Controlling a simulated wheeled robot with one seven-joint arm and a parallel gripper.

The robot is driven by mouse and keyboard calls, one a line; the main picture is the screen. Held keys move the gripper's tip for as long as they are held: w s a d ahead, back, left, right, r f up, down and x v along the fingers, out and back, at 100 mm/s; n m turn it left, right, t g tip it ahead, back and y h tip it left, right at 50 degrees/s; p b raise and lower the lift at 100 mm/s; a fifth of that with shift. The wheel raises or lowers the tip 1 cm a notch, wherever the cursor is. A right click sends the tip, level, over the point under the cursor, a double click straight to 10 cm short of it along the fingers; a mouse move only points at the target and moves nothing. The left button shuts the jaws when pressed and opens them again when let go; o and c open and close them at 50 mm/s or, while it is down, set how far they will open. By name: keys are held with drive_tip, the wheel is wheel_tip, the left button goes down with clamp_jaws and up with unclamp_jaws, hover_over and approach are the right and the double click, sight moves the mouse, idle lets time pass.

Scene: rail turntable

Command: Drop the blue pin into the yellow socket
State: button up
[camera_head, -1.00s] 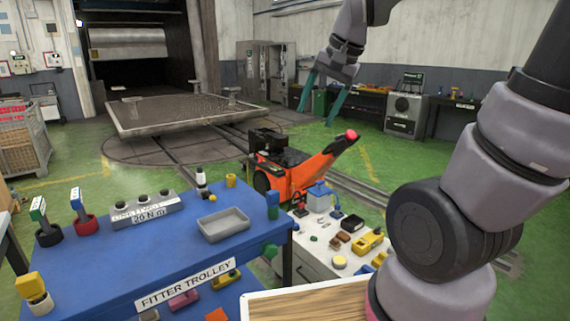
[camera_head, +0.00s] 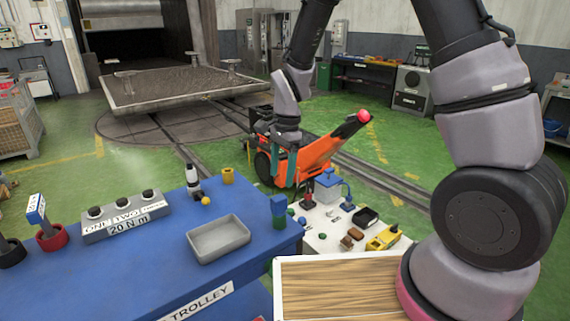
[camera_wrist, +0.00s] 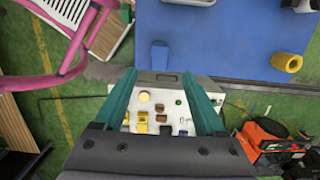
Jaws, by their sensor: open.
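The blue pin (camera_head: 278,211) stands near the right corner of the blue trolley top. It also shows in the wrist view (camera_wrist: 159,56), close to the trolley edge. The yellow socket (camera_head: 228,176) sits on the same top, farther back; in the wrist view it is a yellow ring (camera_wrist: 287,63) at the right. My gripper (camera_head: 284,172) is open and empty, with its teal fingers pointing down, above and beyond the pin in the head view. In the wrist view the gripper (camera_wrist: 159,76) has the pin just past its fingertips, roughly centred between them and apart from both.
A white bench (camera_head: 320,235) with small parts stands to the right. An orange tugger (camera_head: 313,160) stands behind.

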sight(279, 197)
drive_tip(key=f, duration=0.6)
drive_tip(key=a+f, duration=0.1)
drive_tip(key=f, duration=0.2)
drive_tip(key=shift+s+f, duration=0.15)
drive_tip(key=shift+s, duration=0.15)
clamp_jaws()
